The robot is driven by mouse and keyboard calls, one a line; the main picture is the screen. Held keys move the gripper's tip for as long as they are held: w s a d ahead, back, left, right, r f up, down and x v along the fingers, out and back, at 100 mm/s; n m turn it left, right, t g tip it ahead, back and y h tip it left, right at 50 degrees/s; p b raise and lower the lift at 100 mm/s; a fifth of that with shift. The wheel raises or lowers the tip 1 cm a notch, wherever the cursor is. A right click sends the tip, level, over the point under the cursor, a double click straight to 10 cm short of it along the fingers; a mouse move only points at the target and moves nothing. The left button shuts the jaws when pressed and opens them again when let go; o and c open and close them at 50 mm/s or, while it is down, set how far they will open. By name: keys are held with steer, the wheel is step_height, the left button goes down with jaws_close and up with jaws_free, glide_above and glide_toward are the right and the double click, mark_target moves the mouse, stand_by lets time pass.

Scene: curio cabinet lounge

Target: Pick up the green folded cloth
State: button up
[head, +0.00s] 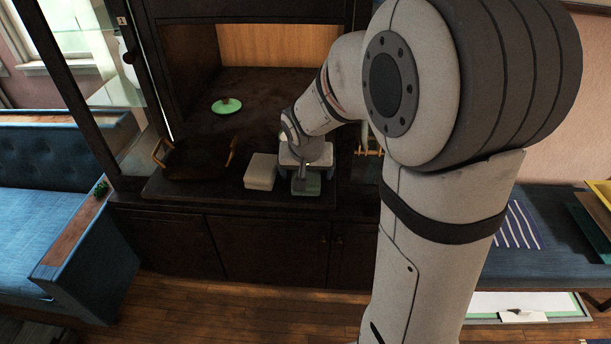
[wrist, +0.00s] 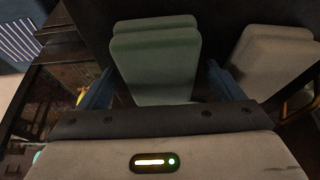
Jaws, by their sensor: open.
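The green folded cloth (wrist: 155,50) lies on the dark cabinet shelf and fills the space ahead of my gripper in the wrist view. In the head view only part of the cloth (head: 307,188) shows, below my gripper (head: 304,174), near the shelf's front edge. My gripper (wrist: 160,80) is open, with one blue finger on each side of the cloth's near part. A gap shows between each finger and the cloth. The near end of the cloth is hidden behind the gripper body. I cannot tell how far the fingertips are above the shelf.
A beige folded cloth (head: 261,171) lies close on the left in the head view; it is on the right in the wrist view (wrist: 268,62). A dark tray with wooden handles (head: 195,160) stands further left. A green round lid (head: 226,106) lies further back.

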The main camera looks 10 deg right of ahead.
steer(key=shift+f+b, duration=0.2)
steer(key=shift+b, duration=0.1)
steer(key=shift+c, duration=0.2)
steer(key=c, duration=1)
steer(key=shift+c, duration=0.2)
steer(key=shift+r, duration=0.15)
